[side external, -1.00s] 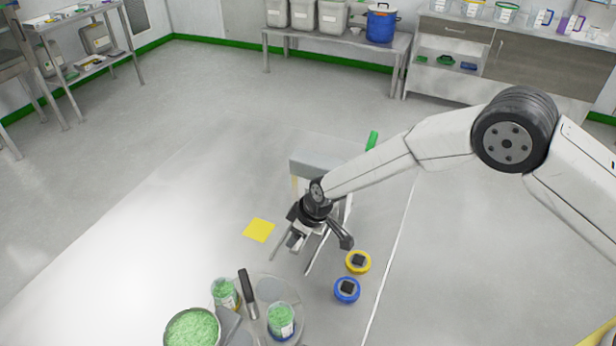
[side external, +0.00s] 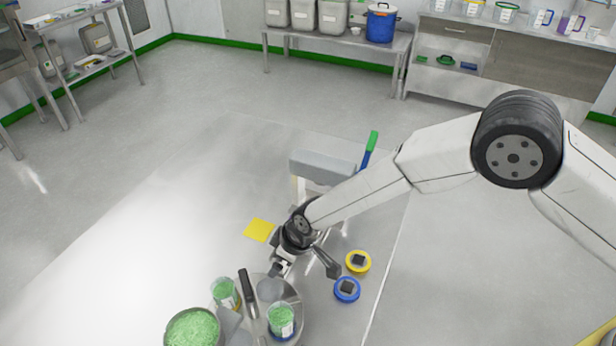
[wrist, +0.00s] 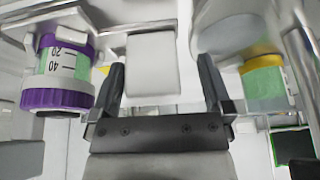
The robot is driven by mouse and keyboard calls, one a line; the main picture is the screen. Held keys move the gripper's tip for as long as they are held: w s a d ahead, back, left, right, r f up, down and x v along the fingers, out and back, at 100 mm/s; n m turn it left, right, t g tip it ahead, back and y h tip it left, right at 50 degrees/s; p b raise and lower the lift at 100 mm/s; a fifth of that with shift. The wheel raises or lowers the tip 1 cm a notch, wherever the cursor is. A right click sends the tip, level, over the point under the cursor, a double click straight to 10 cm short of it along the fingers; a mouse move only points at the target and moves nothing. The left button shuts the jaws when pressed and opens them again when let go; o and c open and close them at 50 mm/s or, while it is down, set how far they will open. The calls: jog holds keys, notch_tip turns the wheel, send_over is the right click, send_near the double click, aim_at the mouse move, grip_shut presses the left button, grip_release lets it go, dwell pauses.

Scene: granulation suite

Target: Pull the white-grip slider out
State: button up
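In the wrist view a white block (wrist: 152,64), which looks like the slider's white grip, shows between the two dark fingers of my gripper (wrist: 162,75). The fingers are apart, with a gap on each side of the block; I cannot tell how far in depth it is from them. In the side view my gripper (side external: 281,268) is low, in front of a grey metal fixture (side external: 322,166) and behind the round stand with the cups. The white grip cannot be made out there; my arm hides part of that area.
A purple-collared, marked cylinder (wrist: 57,98) and a yellow-ringed green one (wrist: 264,80) flank my fingers. The side view shows a round stand (side external: 293,296) with green-filled cups, a bowl (side external: 192,330), yellow (side external: 368,268) and blue (side external: 347,301) knobs, and a green-and-blue lever (side external: 369,148).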

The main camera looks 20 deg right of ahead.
jog(key=shift+r, duration=0.1)
jog(key=v, duration=0.7)
jog(key=shift+r, duration=0.25)
jog(key=shift+s+d, duration=0.1)
jog(key=shift+s, duration=0.05)
jog(key=shift+d, duration=0.1)
jog(key=s+d+r+m+h, duration=0.1)
jog(key=d+r+m, duration=0.15)
jog(key=d, duration=0.45)
jog(key=s+d+r+m, duration=0.1)
jog(key=s+d+r, duration=0.15)
jog(key=d, duration=0.45)
jog(key=s+d+r+m+h, duration=0.1)
jog(key=d+r, duration=0.2)
jog(key=d, duration=0.4)
jog(key=s+d+r+m+h, duration=0.1)
jog(key=s+d+m, duration=0.3)
jog(key=s+d, duration=0.8)
jog(key=shift+d+r+g, duration=0.3)
jog(key=shift+d+r, duration=0.05)
jog(key=shift+r, duration=0.05)
